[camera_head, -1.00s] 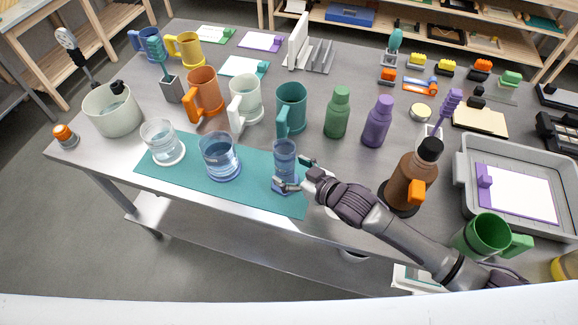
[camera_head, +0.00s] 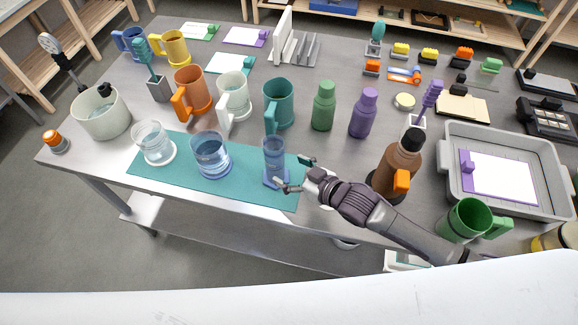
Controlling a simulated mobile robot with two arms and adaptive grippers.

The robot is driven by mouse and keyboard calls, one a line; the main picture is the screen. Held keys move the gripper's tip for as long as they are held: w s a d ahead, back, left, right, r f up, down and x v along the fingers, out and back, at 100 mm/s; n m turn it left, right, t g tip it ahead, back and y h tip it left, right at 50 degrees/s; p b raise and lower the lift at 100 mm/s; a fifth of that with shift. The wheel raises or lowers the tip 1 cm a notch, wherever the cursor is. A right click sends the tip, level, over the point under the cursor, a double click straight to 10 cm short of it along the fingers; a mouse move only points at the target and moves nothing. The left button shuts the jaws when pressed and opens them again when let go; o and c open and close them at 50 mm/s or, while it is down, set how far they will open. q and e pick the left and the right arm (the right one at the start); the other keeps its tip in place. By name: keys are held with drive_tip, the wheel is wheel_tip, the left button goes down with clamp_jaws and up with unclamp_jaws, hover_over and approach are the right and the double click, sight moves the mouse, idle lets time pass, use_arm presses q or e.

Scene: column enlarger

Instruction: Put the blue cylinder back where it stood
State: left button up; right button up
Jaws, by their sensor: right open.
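The blue cylinder (camera_head: 274,152), a clear blue measuring cylinder with a flat base, stands upright on the right part of the teal mat (camera_head: 180,183). My right gripper (camera_head: 295,173) is open and empty just to the right of the cylinder. Its two fingers are spread, the near one close to the cylinder's base. I cannot tell whether that finger touches it. My left gripper is out of view.
A blue glass beaker (camera_head: 211,156) and a clear beaker (camera_head: 153,144) stand left on the mat. Mugs and a green bottle (camera_head: 323,107) and purple bottle (camera_head: 363,114) stand behind. A brown bottle (camera_head: 398,165) stands right, near my right arm.

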drive_tip(key=shift+p+v, duration=0.4)
drive_tip(key=shift+v, duration=0.35)
drive_tip(key=shift+s+d+r, duration=0.1)
drive_tip(key=shift+s, duration=0.05)
drive_tip(key=v, duration=1.1)
drive_tip(key=shift+s+d+r, duration=0.15)
drive_tip(key=shift+s+r, duration=0.1)
